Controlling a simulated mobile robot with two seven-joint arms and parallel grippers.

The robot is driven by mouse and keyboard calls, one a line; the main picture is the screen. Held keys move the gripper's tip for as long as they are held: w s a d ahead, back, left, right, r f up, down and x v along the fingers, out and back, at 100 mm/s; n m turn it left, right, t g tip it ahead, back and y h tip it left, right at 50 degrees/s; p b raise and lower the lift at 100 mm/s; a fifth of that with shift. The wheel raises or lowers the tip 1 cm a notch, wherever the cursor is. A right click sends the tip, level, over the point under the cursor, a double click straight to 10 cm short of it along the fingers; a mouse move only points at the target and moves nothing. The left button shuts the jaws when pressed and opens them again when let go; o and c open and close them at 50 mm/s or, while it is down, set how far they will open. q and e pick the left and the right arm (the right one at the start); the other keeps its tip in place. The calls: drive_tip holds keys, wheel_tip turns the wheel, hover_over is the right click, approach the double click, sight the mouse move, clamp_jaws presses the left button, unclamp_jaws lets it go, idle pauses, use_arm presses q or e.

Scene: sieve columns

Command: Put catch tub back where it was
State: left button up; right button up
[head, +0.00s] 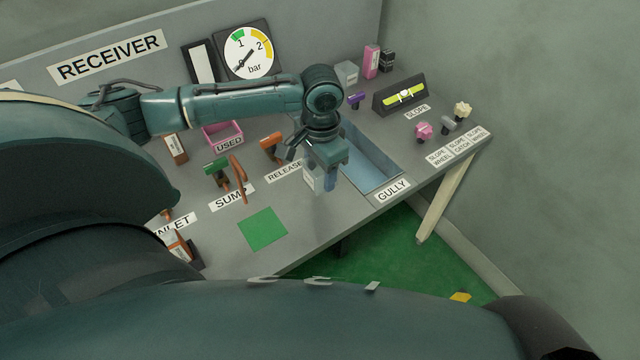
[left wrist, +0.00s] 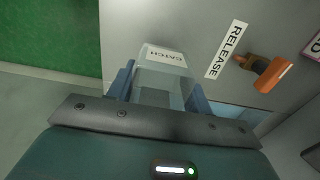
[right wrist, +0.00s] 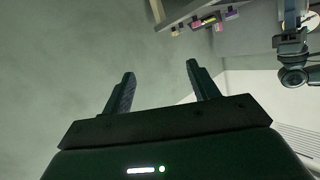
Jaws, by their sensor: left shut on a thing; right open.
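The catch tub (left wrist: 165,72) is a clear, pale box with a "CATCH" label, seen in the left wrist view. My left gripper (left wrist: 160,85) is shut on it, one finger on each side. In the head view my left gripper (head: 328,178) points down near the table's front edge, between the "RELEASE" label and the gully. The tub (head: 311,180) shows there only partly, behind the fingers. I cannot tell whether it touches the table. My right gripper (right wrist: 161,72) is open and empty, with bare wall behind its fingers.
The blue gully (head: 370,160) lies sunk in the table right of my left gripper. An orange release handle (head: 270,146), a green-and-orange handle (head: 216,169) and a pink "USED" tray (head: 222,136) stand to the left. A flat green square (head: 263,229) lies at the front; the table around it is clear.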

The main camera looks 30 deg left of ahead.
use_arm(q)
wheel_tip(320, 180, down, 5)
drive_tip(key=shift+r+b, duration=0.1)
drive_tip(key=shift+b, duration=0.5)
use_arm(e)
drive_tip(key=shift+s+d+r+t, duration=0.2)
drive_tip(key=shift+d+r+t, duration=0.05)
drive_tip(key=shift+t, duration=0.05)
use_arm(q)
drive_tip(key=o, duration=0.5)
drive_tip(key=shift+f, duration=0.2)
drive_tip(key=o, duration=0.5)
drive_tip(key=shift+c, duration=0.2)
use_arm(e)
drive_tip(key=shift+f, duration=0.2)
use_arm(q)
drive_tip(key=shift+r, duration=0.1)
